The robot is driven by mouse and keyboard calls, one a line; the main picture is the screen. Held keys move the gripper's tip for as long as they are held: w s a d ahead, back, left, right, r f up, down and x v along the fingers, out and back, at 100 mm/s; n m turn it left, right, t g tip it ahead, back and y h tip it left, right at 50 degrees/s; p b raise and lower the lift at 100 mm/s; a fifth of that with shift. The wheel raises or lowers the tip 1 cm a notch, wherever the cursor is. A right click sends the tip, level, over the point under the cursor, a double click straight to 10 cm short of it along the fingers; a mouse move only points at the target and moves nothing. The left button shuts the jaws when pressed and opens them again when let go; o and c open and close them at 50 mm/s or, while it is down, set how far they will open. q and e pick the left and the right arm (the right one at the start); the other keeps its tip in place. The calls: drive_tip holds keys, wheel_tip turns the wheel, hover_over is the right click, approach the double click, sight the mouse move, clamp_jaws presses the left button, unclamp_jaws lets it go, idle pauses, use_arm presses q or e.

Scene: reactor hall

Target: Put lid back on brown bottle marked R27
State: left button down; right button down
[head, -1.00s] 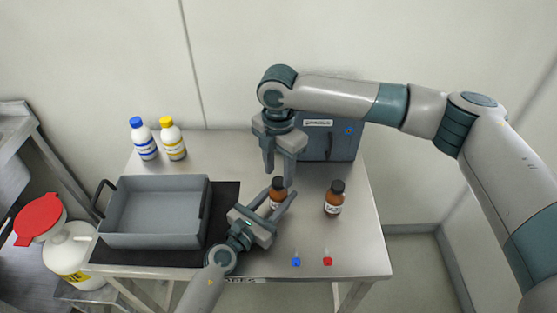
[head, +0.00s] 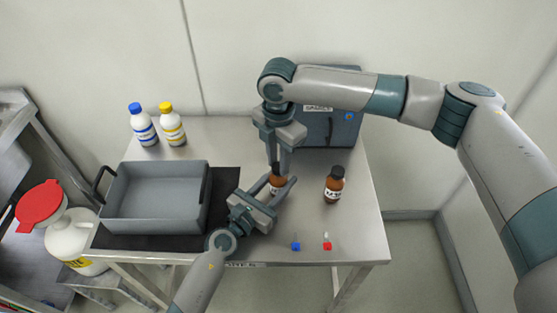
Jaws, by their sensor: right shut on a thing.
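A brown bottle with a white label (head: 277,186) stands upright near the middle of the table, partly hidden by my grippers. Its label is too small to read. My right gripper (head: 278,166) points straight down over the bottle, shut on a small dark lid at the bottle's top. Whether the lid touches the neck cannot be told. My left gripper (head: 279,182) reaches in from the front, with one finger on each side of the bottle. Whether these fingers press on it is unclear. A second brown bottle with a black lid (head: 334,186) stands upright to the right.
A grey tray (head: 151,226) lies on a black mat on the left. Blue-capped (head: 143,126) and yellow-capped (head: 172,126) white bottles stand behind it. A grey case (head: 325,128) stands at the back. Small blue (head: 296,246) and red (head: 327,244) items lie at the front edge.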

drive_tip(key=m, duration=0.4)
drive_tip(key=shift+m, duration=0.4)
drive_tip(key=m, duration=0.9)
drive_tip(key=shift+m, duration=0.4)
drive_tip(key=c, duration=1.3)
unclamp_jaws()
drive_tip(key=shift+c, duration=0.2)
wheel_tip(320, 180, up, 12)
